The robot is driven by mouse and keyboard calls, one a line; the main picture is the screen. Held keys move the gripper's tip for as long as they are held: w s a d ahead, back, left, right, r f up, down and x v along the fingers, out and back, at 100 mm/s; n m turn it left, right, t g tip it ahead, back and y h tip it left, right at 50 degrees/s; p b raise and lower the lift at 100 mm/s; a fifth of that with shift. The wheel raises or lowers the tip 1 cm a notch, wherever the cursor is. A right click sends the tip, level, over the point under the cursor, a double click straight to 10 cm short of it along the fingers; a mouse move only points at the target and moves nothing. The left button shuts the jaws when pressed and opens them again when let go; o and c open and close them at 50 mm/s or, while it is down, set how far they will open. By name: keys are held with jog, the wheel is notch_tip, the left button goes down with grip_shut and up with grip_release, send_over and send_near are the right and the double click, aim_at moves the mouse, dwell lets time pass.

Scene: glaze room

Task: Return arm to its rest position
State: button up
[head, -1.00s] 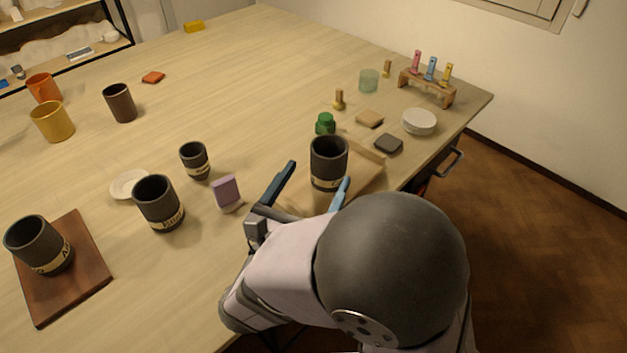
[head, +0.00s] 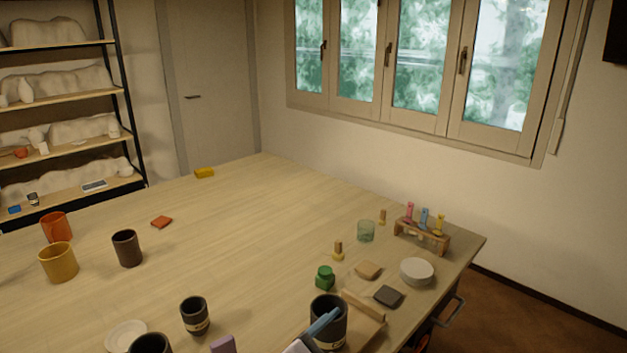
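My gripper (head: 322,324) is at the bottom edge of the head view, mostly cut off by the frame. One light-blue finger shows, slanting up to the right in front of a dark cup (head: 328,303) with a pale label band. Nothing is visibly held. The other finger cannot be made out, so the gap between the fingers cannot be judged. I cannot tell whether the finger touches the cup. The rest of my arm is out of view.
Close by are a wooden tray (head: 366,305), a green jar (head: 325,278), a dark block (head: 388,295) and a smaller dark cup (head: 195,316). A purple block (head: 223,344) and another dark cup (head: 150,344) are cut off below. The table's (head: 240,225) far middle is clear.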

jog(key=s+d+f+m+g+h+p, duration=0.1)
jog(key=s+d+f+m+g, duration=0.55)
jog(key=d, duration=0.35)
jog(key=s+f+m+g+y+p, duration=0.1)
jog(key=s+f+m+g+y, duration=0.1)
jog(key=m, duration=0.6)
jog(key=s+a+f+m+g+y+p, duration=0.1)
jog(key=s+f+m+g+y, duration=0.2)
jog(key=m+y, duration=0.3)
jog(key=f+m, duration=0.1)
jog(key=m, duration=0.2)
jog(key=shift+s+a+g, duration=0.15)
jog(key=shift+a+g, duration=0.15)
jog(key=shift+g, duration=0.05)
